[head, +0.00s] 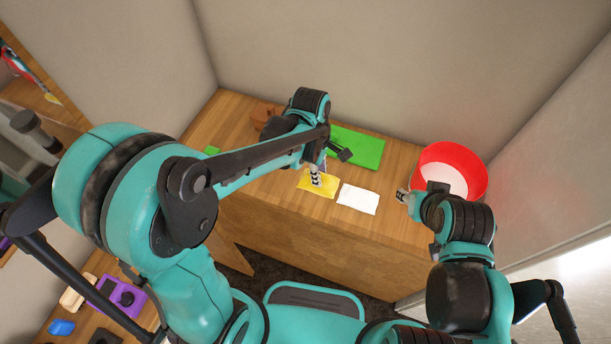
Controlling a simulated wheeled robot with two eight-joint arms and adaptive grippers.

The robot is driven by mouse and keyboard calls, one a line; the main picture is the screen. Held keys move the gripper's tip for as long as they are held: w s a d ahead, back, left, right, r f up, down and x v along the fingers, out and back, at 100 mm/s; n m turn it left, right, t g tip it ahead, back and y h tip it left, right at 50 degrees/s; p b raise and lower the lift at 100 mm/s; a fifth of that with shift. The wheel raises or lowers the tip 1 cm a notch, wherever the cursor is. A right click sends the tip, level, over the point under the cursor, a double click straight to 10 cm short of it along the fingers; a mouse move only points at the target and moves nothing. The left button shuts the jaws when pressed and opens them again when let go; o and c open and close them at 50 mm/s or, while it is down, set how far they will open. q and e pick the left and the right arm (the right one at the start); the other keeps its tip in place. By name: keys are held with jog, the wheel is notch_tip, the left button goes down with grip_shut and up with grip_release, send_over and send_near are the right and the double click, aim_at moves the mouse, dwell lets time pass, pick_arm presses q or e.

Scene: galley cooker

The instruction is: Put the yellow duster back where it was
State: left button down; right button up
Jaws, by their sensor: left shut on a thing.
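The yellow duster (327,190) lies near the front edge of the wooden counter, left of a white cloth (357,199). My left gripper (316,180) points down at the duster and is shut on it. The duster looks flat, close to the counter top; whether any of it is lifted is unclear. My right gripper (402,197) is over the counter's right part, between the white cloth and a red round container (481,178). It is small here, and its finger opening cannot be made out.
A green board (366,151) lies behind the duster. A brown object (262,113) and a small green item (211,150) are to the left, partly behind my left arm. Walls close in the counter (395,165). A purple object (125,298) sits on a lower surface at bottom left.

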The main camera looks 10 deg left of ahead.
aim_at(304, 172)
pick_arm(q)
jog(key=w+a+f, duration=0.2)
jog(key=w+a+f+b, duration=0.1)
jog(key=w+a+f, duration=0.1)
jog(key=a, duration=0.1)
jog(key=shift+w+f, duration=0.15)
jog(key=shift+w, duration=0.25)
jog(key=shift+f+b, duration=0.95)
jog(key=shift+f, duration=1.05)
jog(key=shift+f, duration=0.1)
jog(key=c, duration=1.3)
grip_release()
